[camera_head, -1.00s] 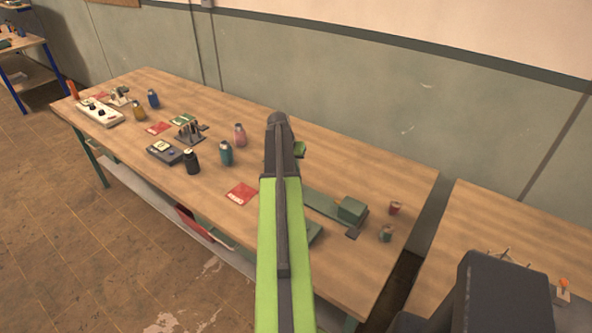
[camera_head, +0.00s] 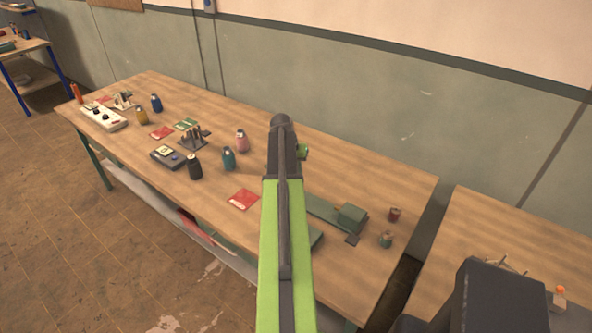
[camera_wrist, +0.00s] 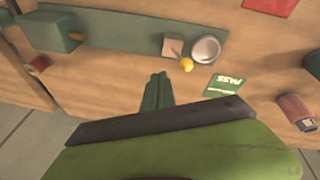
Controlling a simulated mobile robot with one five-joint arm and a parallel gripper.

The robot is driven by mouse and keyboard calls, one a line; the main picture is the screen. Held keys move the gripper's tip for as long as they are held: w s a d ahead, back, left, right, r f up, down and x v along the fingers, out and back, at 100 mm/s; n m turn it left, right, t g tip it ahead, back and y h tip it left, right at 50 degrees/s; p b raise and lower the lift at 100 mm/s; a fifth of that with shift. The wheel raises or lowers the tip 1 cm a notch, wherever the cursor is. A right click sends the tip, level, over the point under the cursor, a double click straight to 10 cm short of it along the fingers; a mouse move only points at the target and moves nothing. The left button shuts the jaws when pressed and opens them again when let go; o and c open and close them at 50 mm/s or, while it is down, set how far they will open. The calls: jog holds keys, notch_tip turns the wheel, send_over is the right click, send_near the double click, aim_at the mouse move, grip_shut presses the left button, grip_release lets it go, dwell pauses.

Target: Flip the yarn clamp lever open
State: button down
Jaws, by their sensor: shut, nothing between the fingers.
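In the wrist view, a long green plate (camera_wrist: 120,32) lies on the wooden table. A small beige block (camera_wrist: 173,46) stands on it, with a yellow ball knob (camera_wrist: 186,65) just below; this looks like the clamp lever. A silver ring-shaped part (camera_wrist: 205,50) sits beside the block. My gripper (camera_wrist: 159,82) is shut and empty, its green fingers just below and left of the yellow knob, apart from it in the picture. In the head view, the plate (camera_head: 325,211) shows right of my arm, which hides the knob and beige block.
A green block (camera_head: 352,216) stands at the plate's right end, near two small spools (camera_head: 394,214) (camera_head: 386,240). Several bottles, red cards and devices occupy the table's left half.

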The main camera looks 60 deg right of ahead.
jog(key=w+d+p+v, duration=0.1)
jog(key=p+v, duration=0.9)
jog(key=v, duration=0.1)
jog(key=shift+r, duration=0.25)
